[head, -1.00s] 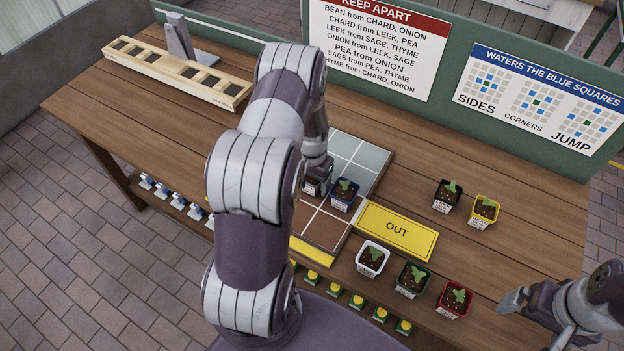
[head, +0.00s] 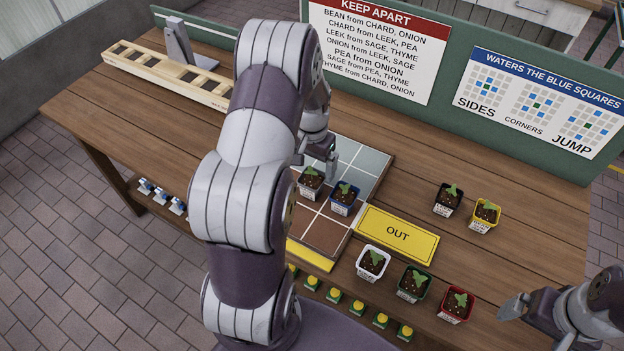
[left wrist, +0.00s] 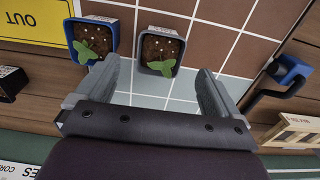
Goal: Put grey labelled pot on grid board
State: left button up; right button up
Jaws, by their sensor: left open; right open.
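The grey labelled pot (head: 311,180), dark grey with a seedling, stands upright on the grid board (head: 368,157), beside a blue pot (head: 345,196). In the left wrist view the grey pot (left wrist: 160,52) is ahead of my left gripper (left wrist: 160,78), whose fingers are spread wide with nothing between them. In the head view my left gripper (head: 324,160) is just behind the grey pot, partly hidden by its own arm. My right gripper (head: 516,306) is open and empty at the lower right.
The yellow OUT plate (head: 397,233) lies right of the board. White (head: 373,262), green (head: 413,284), red (head: 456,304), black (head: 447,200) and yellow (head: 485,215) pots stand to the right. A slotted wooden rack (head: 165,76) is at the back left. A blue handled object (left wrist: 288,72) shows in the wrist view.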

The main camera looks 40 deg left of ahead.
pick_arm(q)
notch_tip(320, 180, up, 3)
jog(key=shift+d+f, duration=0.1)
jog(key=shift+f, duration=0.1)
jog(key=s+d+r, duration=0.3)
jog(key=s+d, duration=0.2)
jog(key=d, duration=0.3)
jog(key=s+d+r+m+t, duration=0.1)
jog(key=s+d+r, duration=0.2)
jog(key=s+d, duration=0.3)
jog(key=shift+s+d+r, duration=0.25)
jog(key=shift+s+d, duration=0.05)
jog(key=shift+d, duration=0.85)
